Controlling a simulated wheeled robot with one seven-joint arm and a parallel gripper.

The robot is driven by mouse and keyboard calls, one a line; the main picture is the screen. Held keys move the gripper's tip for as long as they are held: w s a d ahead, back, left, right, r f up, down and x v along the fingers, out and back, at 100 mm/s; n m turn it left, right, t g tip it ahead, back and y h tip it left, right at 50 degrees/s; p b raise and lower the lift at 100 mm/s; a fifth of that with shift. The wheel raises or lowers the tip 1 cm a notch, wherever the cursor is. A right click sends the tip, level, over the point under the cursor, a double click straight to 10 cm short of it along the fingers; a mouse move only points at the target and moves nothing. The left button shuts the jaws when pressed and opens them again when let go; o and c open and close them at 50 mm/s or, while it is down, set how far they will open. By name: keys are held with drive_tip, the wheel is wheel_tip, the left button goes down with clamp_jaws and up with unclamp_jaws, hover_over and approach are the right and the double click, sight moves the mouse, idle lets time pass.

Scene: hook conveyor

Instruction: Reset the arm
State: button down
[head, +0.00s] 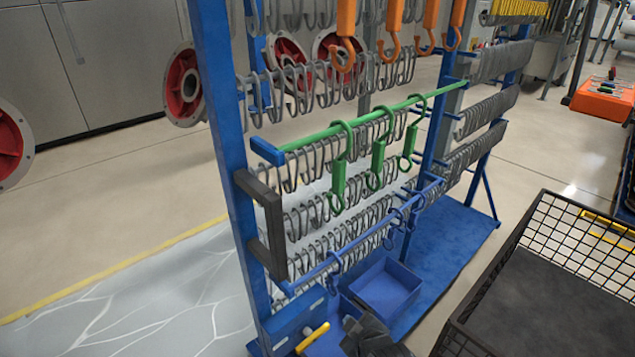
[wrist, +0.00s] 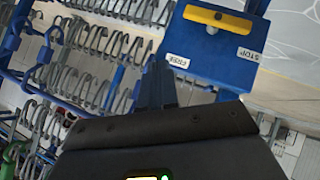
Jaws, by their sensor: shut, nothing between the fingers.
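My gripper (head: 368,335) is at the bottom of the head view, low in front of the blue rack (head: 222,130). In the wrist view my gripper (wrist: 155,80) shows its dark fingers together, with nothing between them. A blue box with a yellow handle (wrist: 218,18) and labels reading STOP and FREE is just beyond the fingertips. The yellow handle also shows in the head view (head: 313,338), left of my gripper. I cannot tell whether the fingers touch the box.
Green hooks (head: 378,160) hang on a green bar, with orange hooks (head: 393,30) above and blue hooks (head: 388,235) below. Many grey hooks fill the rack. A blue bin (head: 388,285) sits behind my gripper. A black wire basket (head: 560,215) stands at right.

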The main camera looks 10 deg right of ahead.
drive_tip(key=s+d+r+m+t, duration=0.1)
drive_tip(key=s+r+m, duration=0.15)
drive_tip(key=s, duration=1.05)
drive_tip(key=s+r+m+t, duration=0.2)
drive_tip(key=s+m, duration=0.1)
drive_tip(key=s, duration=1)
drive_tip(key=s+d+r+m+t+h, duration=0.1)
drive_tip(key=s+d+r, duration=0.3)
drive_tip(key=s+r, duration=0.5)
drive_tip(key=s+d+r+m+h, duration=0.1)
drive_tip(key=s+d+r+m, duration=0.2)
drive_tip(key=s+r, duration=0.6)
wheel_tip(320, 180, up, 6)
drive_tip(key=shift+s+d+r+t, duration=0.2)
drive_tip(key=shift+s+d+t, duration=0.2)
drive_tip(key=shift+d, duration=0.1)
